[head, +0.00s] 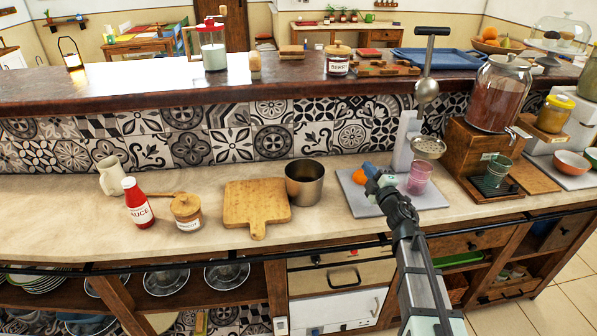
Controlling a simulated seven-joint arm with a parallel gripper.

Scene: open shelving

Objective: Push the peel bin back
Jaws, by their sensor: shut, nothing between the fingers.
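A dark metal open-topped cylinder (305,187), which looks like the peel bin, stands upright on the counter just right of the cutting board. My gripper (370,173) is over the grey tray to the right of the bin, clear of it. Its fingers look shut and empty, though they are small and seen from behind. An orange (358,176) shows just left of my fingertips; I cannot tell whether they touch. My arm hides part of the grey tray (353,200).
A wooden cutting board (256,202) lies close to the bin's left side. A pink glass (419,178) and a juicer (405,145) stand right of my gripper. The tiled wall (272,140) rises behind the bin, with a strip of bare counter between.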

